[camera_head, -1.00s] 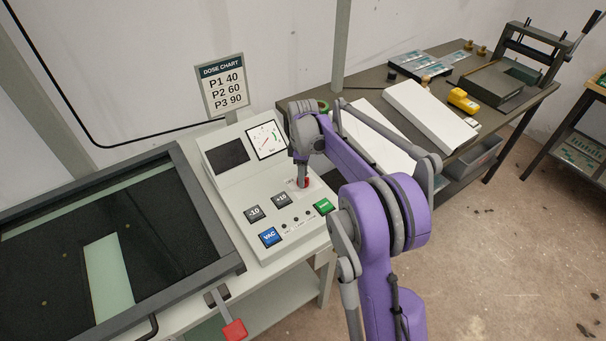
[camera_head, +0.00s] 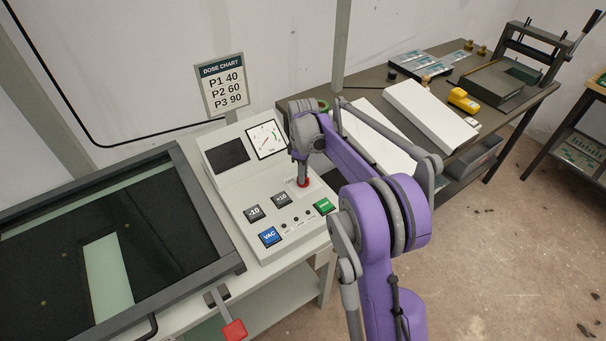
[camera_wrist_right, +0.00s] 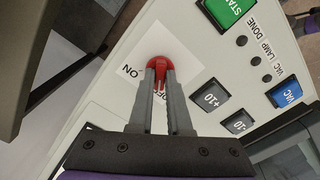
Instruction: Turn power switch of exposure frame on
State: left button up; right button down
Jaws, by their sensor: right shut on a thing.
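The exposure frame's control panel (camera_head: 223,196) stands in the middle of the head view. Its red power switch (camera_wrist_right: 160,62) sits on a white plate (camera_wrist_right: 135,66) marked ON and OFF. My right gripper (camera_wrist_right: 159,78) is shut on the red switch, with one finger on each side. The ON mark shows beside the fingers and the OFF mark is partly hidden between them. I cannot tell which mark the switch points to. In the head view the gripper (camera_head: 302,177) hides most of the switch. The panel's display (camera_head: 227,155) is dark. My left gripper is not in view.
The dark glass frame (camera_head: 60,240) lies left of the panel, with a red-handled lever (camera_head: 234,329) at its front. The blue VAC button (camera_head: 270,236) and green START button (camera_head: 324,205) are close to the gripper. A dose chart (camera_head: 222,85) stands behind.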

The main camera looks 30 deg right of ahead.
jog(key=m, duration=0.4)
jog(key=m+b, duration=0.1)
jog(key=m, duration=0.7)
jog(key=shift+m, duration=2.1)
jog(key=c, duration=0.9)
grip_release()
jog(key=shift+o, duration=0.2)
notch_tip(320, 180, up, 11)
